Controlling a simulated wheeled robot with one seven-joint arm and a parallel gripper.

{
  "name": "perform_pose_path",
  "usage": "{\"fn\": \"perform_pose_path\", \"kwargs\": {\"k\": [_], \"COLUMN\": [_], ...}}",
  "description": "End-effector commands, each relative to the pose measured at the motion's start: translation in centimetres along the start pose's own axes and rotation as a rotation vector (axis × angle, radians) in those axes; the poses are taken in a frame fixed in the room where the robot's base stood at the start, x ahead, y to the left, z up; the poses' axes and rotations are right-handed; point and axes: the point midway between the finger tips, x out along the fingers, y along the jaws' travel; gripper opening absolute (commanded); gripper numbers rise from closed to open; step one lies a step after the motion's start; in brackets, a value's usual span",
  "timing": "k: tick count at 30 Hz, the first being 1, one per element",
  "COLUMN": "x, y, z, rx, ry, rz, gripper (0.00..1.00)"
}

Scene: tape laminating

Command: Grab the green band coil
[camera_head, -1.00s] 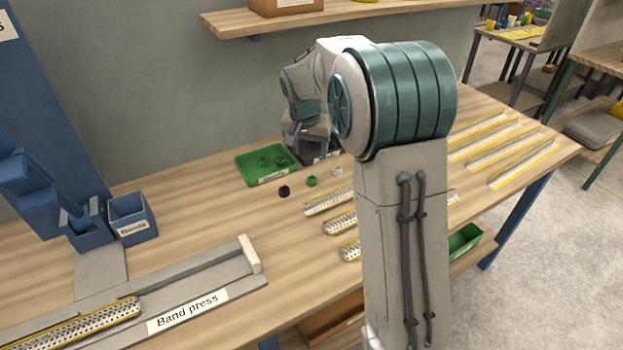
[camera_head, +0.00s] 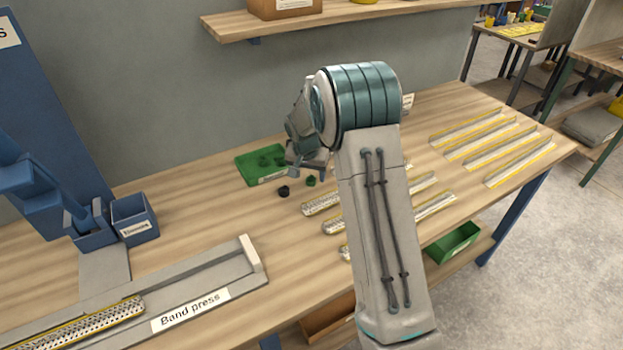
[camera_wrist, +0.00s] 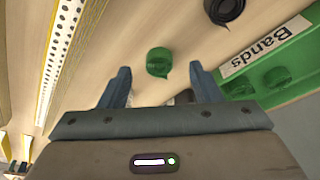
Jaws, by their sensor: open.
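The green band coil (camera_head: 311,181) lies on the wooden table, just right of a black coil (camera_head: 283,191) and in front of the green tray. In the wrist view the green coil (camera_wrist: 159,62) shows beyond and between the fingertips, apart from them. My gripper (camera_wrist: 160,85) is open and empty, its two blue-grey fingers spread. In the head view my arm reaches over the table, and its end hangs near the tray's right side, close behind the green coil. The fingertips are hard to make out there.
A green tray (camera_head: 248,172) labelled Bands in the wrist view holds more green coils. Perforated strips (camera_head: 322,204) lie to the right of the loose coils. A band press (camera_head: 215,284) and a blue bin (camera_head: 148,214) stand at left. The wall is close behind the table.

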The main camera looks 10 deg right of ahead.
Motion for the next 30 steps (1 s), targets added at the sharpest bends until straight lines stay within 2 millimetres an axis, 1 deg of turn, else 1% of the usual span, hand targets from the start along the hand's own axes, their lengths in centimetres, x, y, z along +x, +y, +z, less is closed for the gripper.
{"fn": "perform_pose_path", "kwargs": {"k": [1, 5, 13, 14, 15, 17, 18, 19, 30], "x": [0.6, 1.7, 2.0, 2.0, 2.0, 2.0, 2.0, 2.0, 1.7], "y": [0.1, 0.0, 0.0, 0.0, 0.0, 0.0, 0.0, 0.0, 0.0], "z": [0.0, 0.0, 0.0, 0.0, 0.0, 0.0, 0.0, 0.0, -0.1], "rx": [0.0, -0.001, -0.001, -0.001, -0.001, -0.001, -0.001, -0.001, 0.0], "ry": [-0.003, -0.001, 0.001, 0.001, 0.001, 0.001, 0.001, 0.001, 0.002], "rz": [0.002, 0.001, 0.0, 0.0, 0.0, 0.0, 0.0, 0.0, 0.0], "gripper": [0.58, 0.58, 0.58, 0.52, 0.41, 0.24, 0.13, 0.1, 0.1]}}
